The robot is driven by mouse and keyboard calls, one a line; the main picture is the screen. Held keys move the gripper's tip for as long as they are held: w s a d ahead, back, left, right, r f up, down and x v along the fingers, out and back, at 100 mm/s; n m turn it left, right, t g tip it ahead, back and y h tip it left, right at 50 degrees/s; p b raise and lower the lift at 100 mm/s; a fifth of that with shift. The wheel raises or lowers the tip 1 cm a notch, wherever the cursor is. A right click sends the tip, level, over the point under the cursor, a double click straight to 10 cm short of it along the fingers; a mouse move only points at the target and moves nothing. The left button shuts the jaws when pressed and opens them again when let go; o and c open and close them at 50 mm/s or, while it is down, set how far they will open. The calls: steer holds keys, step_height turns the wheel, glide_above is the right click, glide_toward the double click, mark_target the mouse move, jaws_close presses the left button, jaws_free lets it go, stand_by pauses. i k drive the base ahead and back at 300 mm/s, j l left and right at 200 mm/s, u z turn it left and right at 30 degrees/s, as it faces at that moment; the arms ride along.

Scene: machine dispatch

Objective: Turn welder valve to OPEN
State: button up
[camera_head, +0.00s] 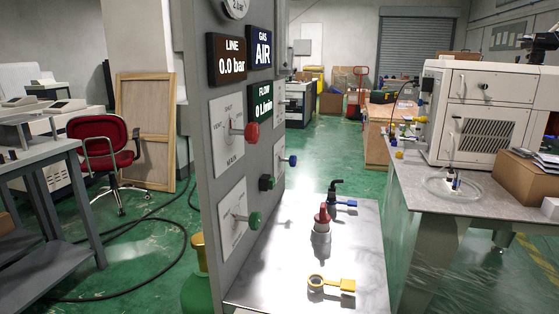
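A grey upright panel (205,150) stands at the centre left and carries several valves. A red knob (251,132) sticks out of a white plate marked MAIN, with VENT and SHUT lettering. A green knob (255,220) sticks out of a lower white plate (232,220) whose lettering is too small to read. A blue knob (291,160) and a dark green knob (267,183) sit further right. I cannot read which valve is the welder's. The displays read LINE 0.0 bar (231,59), GAS AIR (262,49) and FLOW 0 L/min (264,103). My gripper is not in view.
A metal bench (285,275) before the panel holds a red-topped fitting (321,220), a yellow-handled valve (331,285) and a blue-handled valve (340,202). A table with a white machine (485,115) stands at right. A red chair (104,140) and floor hose (130,290) are at left.

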mark_target(292, 161)
steer(key=l+u, duration=0.2)
steer(key=u, duration=0.2)
steer(key=l+u, duration=0.2)
steer(key=u, duration=0.15)
steer(key=l+u, duration=0.25)
steer(key=l, duration=0.35)
steer(key=k+l+u, duration=0.1)
steer(key=l+u, duration=0.15)
steer(key=l, duration=0.3)
steer(key=k+l, duration=0.1)
steer(key=l, duration=0.3)
steer(key=k+l, duration=0.1)
steer(key=l, duration=0.35)
steer(key=k+l+u, duration=0.1)
steer(key=l, duration=0.3)
steer(key=k+l, duration=0.1)
steer(key=l, duration=0.35)
steer(key=k+l, duration=0.1)
steer(key=l, duration=0.3)
steer(key=i+j, duration=0.8)
